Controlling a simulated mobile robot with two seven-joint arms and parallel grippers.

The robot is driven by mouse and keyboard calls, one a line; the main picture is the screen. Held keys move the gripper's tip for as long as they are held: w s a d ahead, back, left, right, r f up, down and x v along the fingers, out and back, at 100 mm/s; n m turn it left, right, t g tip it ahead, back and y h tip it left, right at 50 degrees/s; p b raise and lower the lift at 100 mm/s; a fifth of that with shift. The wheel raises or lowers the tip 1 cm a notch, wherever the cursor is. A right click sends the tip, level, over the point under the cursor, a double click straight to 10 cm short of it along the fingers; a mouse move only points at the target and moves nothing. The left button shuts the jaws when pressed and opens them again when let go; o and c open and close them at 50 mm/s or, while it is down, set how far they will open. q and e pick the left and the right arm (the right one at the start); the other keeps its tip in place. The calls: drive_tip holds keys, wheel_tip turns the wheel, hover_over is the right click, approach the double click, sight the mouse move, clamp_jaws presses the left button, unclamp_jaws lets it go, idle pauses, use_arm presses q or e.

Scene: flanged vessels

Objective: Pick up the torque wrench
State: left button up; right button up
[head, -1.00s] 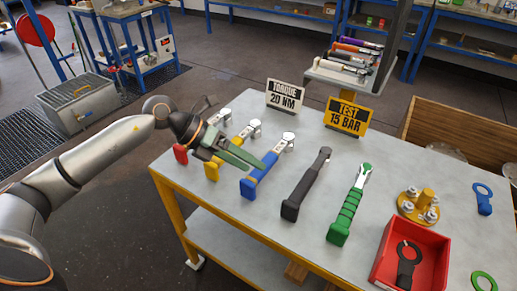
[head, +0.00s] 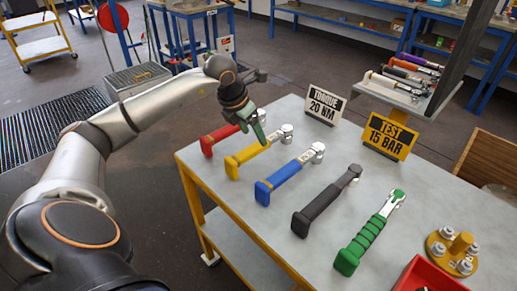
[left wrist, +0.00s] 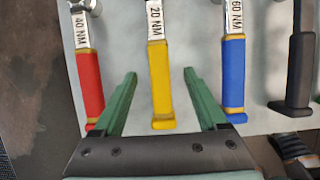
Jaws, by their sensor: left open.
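Torque wrenches lie in a row on the grey table (head: 225,195): a red one (head: 219,139), a yellow one (head: 246,155) and a blue one (head: 283,180). In the left wrist view the yellow wrench (left wrist: 161,85) is marked 20 NM, the red one (left wrist: 89,85) 40 NM and the blue one (left wrist: 233,75) 60 NM. My left gripper (head: 258,130) points down over the yellow wrench and partly hides it. Its green fingers are open (left wrist: 160,74), one on each side of the yellow handle, without gripping it. My right gripper is not in view.
A black wrench (head: 325,203) and a green-handled one (head: 367,237) lie to the right. Signs read TORQUE 20 NM (head: 325,106) and TEST 15 BAR (head: 390,137). A yellow flange (head: 452,252) and a red bin (head: 424,276) are at the right. A wrench rack (head: 400,92) stands behind.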

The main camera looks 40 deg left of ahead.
sight(258, 144)
use_arm(q)
drive_tip(key=shift+x, duration=3.05)
drive_tip(key=shift+s+a, duration=0.1)
drive_tip(key=shift+a, duration=0.05)
clamp_jaws()
drive_tip(key=shift+r, duration=0.2)
